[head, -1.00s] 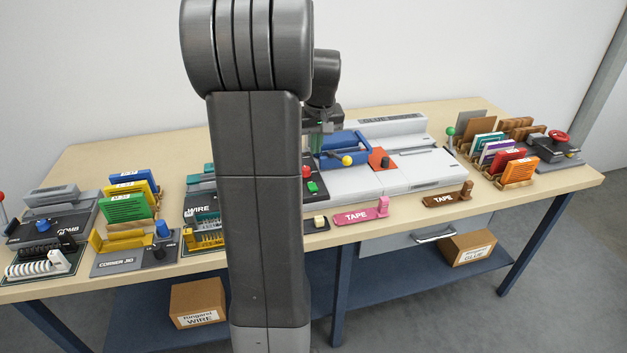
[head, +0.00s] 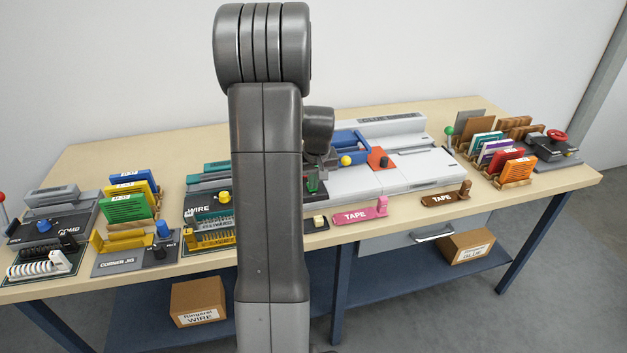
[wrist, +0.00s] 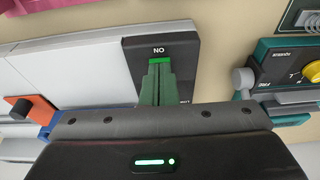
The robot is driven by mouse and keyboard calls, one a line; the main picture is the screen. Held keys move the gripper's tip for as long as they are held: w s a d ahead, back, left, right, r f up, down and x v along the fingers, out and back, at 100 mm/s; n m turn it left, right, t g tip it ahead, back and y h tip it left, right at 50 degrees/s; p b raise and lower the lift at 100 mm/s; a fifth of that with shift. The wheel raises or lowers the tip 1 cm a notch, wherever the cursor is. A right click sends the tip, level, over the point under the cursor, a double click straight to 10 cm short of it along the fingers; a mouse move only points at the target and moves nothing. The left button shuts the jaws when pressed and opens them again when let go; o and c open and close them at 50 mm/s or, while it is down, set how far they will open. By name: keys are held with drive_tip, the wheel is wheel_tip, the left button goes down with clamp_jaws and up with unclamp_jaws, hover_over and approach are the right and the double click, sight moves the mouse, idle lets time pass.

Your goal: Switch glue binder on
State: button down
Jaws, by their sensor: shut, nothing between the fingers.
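The glue binder (head: 350,182) is the long white machine mid-bench, with a blue clamp (head: 352,143) and an orange-red block (head: 379,159). At its left end is a black control panel (wrist: 188,56), which also shows in the wrist view with the upside-down word ON. The bright green button (wrist: 160,60) sits beside that word. My gripper (wrist: 160,68) is shut and empty, its green fingers together right at the button. The fingers partly cover it; I cannot tell whether they touch or press it. In the head view my arm partly hides the panel.
The wire binder (head: 205,205) with a yellow knob (head: 224,197) stands close left of the panel. A pink tape holder (head: 366,211) and a brown one (head: 447,195) lie along the front edge. Racks of coloured books stand at both sides.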

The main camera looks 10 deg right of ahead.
drive_tip(key=shift+s+f+b, duration=0.1)
drive_tip(key=shift+f+b, duration=0.35)
drive_tip(key=shift+b, duration=0.05)
drive_tip(key=shift+r, duration=0.15)
drive_tip(key=shift+w+r+p, duration=0.35)
drive_tip(key=shift+w+p, duration=0.15)
drive_tip(key=shift+w, duration=0.2)
